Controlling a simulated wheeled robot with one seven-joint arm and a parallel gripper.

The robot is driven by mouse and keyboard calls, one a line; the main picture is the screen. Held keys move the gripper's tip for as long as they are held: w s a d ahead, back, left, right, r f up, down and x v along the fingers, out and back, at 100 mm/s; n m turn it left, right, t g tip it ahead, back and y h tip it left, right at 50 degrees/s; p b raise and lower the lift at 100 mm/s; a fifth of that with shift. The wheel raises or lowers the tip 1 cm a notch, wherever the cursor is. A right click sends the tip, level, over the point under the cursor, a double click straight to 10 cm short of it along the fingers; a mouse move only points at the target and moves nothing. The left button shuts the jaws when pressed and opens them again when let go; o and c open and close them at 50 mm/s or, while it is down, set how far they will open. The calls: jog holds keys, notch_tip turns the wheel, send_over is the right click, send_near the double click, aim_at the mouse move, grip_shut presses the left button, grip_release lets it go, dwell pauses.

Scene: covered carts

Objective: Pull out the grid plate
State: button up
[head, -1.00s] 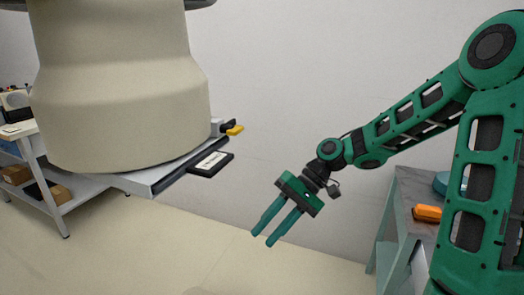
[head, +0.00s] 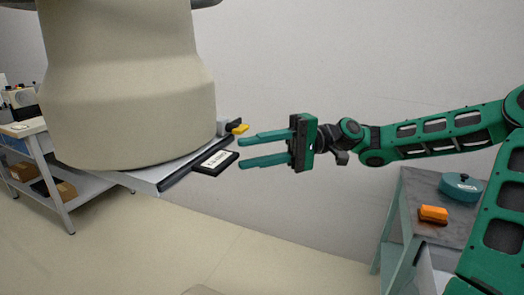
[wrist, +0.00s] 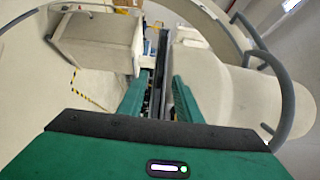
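A dark flat plate with a white label (head: 215,162), which I take for the grid plate, sticks out from the right edge of the cart top in the head view. The rest of it is hidden under the big beige cover. My gripper (head: 243,152) is open and empty, with its fingers pointing left and their tips just right of the plate's outer end. It appears apart from the plate. In the wrist view my gripper (wrist: 160,78) has a dark narrow strip between its fingers; I cannot tell whether that is the plate.
The beige cover (head: 130,90) stands on the grey cart. A yellow piece (head: 240,128) sits near the cart edge behind the plate. At right a grey table (head: 440,210) bears an orange block (head: 433,214) and a teal round object (head: 461,187). Floor between is clear.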

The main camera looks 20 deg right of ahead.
aim_at(239, 155)
jog(key=shift+s+a, duration=0.15)
jog(key=shift+a, duration=0.85)
jog(key=shift+s+a, duration=0.2)
jog(key=shift+a, duration=0.85)
jog(key=shift+s+a, duration=0.15)
jog(key=shift+a, duration=0.85)
jog(key=shift+c, duration=0.3)
grip_shut()
jog(key=c, duration=0.6)
grip_release()
grip_shut()
